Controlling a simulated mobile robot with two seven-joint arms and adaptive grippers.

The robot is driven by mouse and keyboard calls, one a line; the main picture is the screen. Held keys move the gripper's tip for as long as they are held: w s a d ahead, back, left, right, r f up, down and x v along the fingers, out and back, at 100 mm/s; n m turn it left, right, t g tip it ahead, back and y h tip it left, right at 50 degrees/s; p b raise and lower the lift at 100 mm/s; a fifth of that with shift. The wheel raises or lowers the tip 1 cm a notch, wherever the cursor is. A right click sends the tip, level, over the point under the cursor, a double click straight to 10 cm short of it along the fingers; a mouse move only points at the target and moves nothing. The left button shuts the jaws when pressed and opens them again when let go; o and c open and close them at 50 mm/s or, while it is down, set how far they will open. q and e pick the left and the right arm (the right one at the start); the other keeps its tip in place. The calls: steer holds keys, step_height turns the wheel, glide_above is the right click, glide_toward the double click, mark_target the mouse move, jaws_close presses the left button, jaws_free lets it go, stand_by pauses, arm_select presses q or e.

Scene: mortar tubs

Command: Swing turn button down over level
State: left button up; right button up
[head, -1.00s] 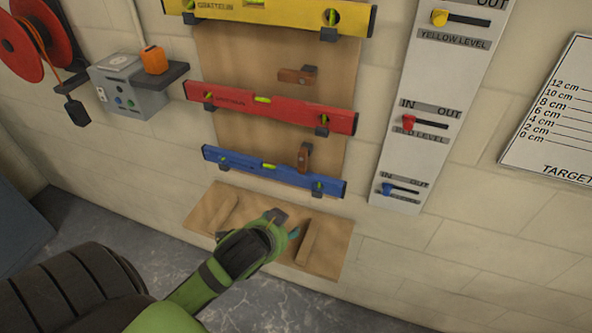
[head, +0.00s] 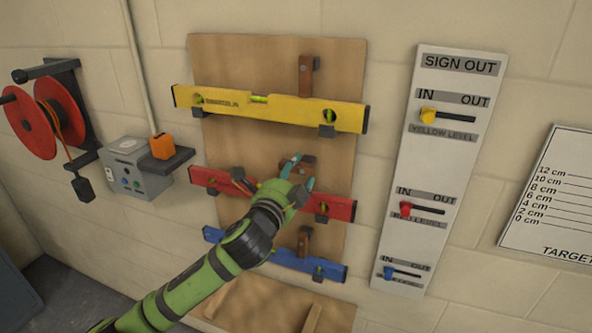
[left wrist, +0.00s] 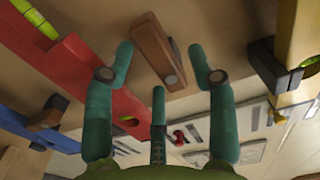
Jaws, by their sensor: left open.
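The brown wooden turn button above the red level (head: 338,209) lies about sideways on the board, partly hidden behind my left gripper (head: 299,172). In the left wrist view this turn button (left wrist: 156,48) lies between the spread teal fingers of the left gripper (left wrist: 160,58), which is open and holds nothing. Whether a finger touches it I cannot tell. The turn button above the yellow level (head: 250,101) stands upright. My right gripper is not in view.
The levels rest on dark brackets on a wooden board (head: 220,50). A sign-out panel (head: 442,150) with sliders hangs to the right, a target chart (head: 555,190) beyond it. A grey box (head: 136,170), an orange block (head: 163,146) and a red reel (head: 60,118) are at left.

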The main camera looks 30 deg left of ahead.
arm_select(q)
steer(key=shift+w, duration=0.2)
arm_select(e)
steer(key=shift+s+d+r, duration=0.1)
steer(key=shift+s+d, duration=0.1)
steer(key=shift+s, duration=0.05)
arm_select(q)
jaws_close()
steer(key=shift+n, duration=0.3)
steer(key=shift+w+d+f+n+p, duration=0.2)
steer(key=shift+n+p, duration=0.7)
steer(key=shift+n, duration=1.95)
steer(key=shift+s+d+r+n+p, duration=0.1)
steer(key=shift+d+n+p, duration=0.55)
steer(key=shift+n, duration=2.15)
steer(key=shift+w+a+f+n+p, duration=0.15)
steer(key=shift+n+p, duration=1)
steer(key=shift+n, duration=1.7)
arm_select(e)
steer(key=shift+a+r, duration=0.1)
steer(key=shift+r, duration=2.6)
arm_select(q)
steer(key=shift+d, duration=0.15)
